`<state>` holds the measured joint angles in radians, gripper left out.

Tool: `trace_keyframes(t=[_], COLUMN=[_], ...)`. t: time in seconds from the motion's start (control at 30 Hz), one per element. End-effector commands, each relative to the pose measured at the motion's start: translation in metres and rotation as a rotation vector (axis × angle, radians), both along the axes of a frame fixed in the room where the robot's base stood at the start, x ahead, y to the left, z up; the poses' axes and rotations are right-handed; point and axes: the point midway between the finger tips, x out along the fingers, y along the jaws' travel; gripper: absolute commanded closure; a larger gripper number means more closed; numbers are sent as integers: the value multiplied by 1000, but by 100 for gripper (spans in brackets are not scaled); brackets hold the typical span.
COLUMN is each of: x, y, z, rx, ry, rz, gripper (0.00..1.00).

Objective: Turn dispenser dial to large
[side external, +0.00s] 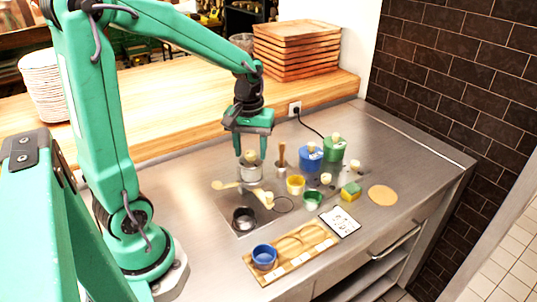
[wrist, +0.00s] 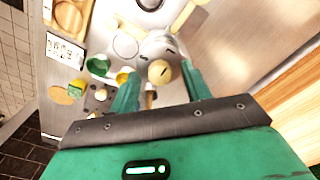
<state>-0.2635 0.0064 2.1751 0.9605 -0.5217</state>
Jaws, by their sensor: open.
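The dispenser appears to be the silver body (side external: 250,174) at the back of the metal counter, with a round tan knob (side external: 250,156) on top that looks like the dial. In the wrist view the knob (wrist: 160,71) has a small dark mark, and dark marks show on the silver body (wrist: 158,45) around it. I cannot read which size it points to. My gripper (side external: 251,148) is open and points down over the knob. In the wrist view the knob lies between the fingertips of my gripper (wrist: 158,74), with gaps on both sides; contact is not visible.
Tan-handled scoops (side external: 263,196) lie close by the dispenser. A blue canister (side external: 311,158), a green canister (side external: 334,148), a yellow cup (side external: 295,184) and a green cup (side external: 312,200) stand to the right. A wooden tray (side external: 290,252) with a blue cup (side external: 264,256) lies in front.

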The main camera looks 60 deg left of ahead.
Motion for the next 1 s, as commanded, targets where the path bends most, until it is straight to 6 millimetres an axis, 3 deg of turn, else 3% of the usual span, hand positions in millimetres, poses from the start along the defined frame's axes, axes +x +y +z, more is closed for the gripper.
trace_keyframes(t=[0.6, 1.0], x=[0, 0], y=[0, 0], z=[68, 74], rx=[1, 1], ry=[-4, -1], rz=[0, 0], gripper=[52, 52])
